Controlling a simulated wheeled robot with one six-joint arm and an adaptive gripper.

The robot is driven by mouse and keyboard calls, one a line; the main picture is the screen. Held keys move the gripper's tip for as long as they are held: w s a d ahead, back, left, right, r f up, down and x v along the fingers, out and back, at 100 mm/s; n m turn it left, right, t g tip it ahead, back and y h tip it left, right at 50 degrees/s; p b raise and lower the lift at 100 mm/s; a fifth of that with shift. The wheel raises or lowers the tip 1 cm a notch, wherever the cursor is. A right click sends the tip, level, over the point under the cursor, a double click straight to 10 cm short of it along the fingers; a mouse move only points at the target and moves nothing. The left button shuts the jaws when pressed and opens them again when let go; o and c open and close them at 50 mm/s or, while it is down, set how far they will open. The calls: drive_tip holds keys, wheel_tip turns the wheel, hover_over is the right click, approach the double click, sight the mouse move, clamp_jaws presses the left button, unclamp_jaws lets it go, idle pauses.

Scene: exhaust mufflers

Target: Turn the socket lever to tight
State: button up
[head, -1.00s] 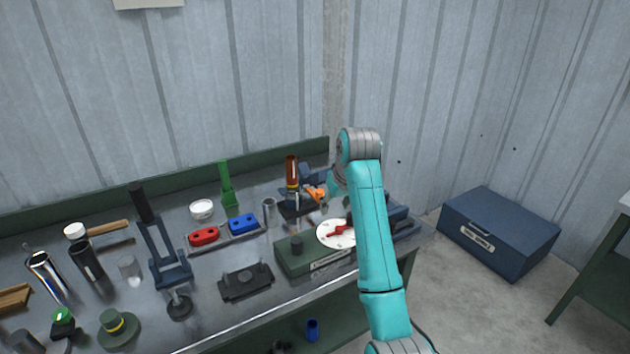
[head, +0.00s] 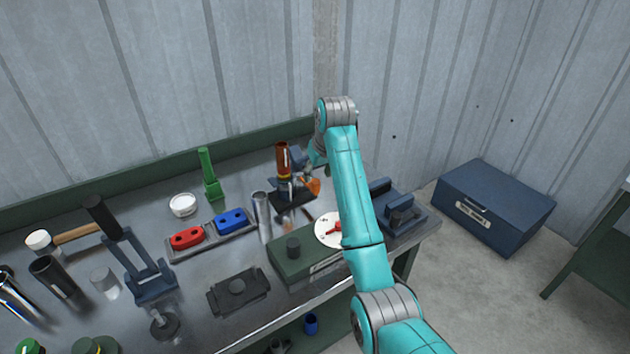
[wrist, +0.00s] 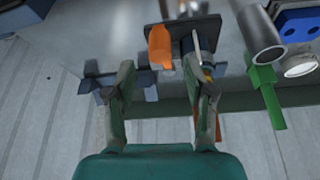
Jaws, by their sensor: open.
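A stand with a dark base plate (head: 290,203) holds an upright brown-orange cylinder (head: 283,160) toward the back right of the bench. An orange lever handle (head: 310,186) sticks out at its right side. In the wrist view the lever (wrist: 160,48) and the plate (wrist: 212,24) are beyond my fingertips. My gripper (wrist: 158,92) is open, with nothing between its fingers. In the head view my arm partly hides the gripper and the area beside the stand. I cannot read any tight mark.
A green box (head: 292,262) with a white dial (head: 326,231) and red pointer sits in front, partly behind my arm. A metal tube (head: 262,217) and a green upright piece (head: 208,172) stand left of the stand. A blue vise-like block (head: 400,212) is right of my arm.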

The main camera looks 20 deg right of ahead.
sight(315, 181)
drive_tip(key=shift+x, duration=2.35)
clamp_jaws()
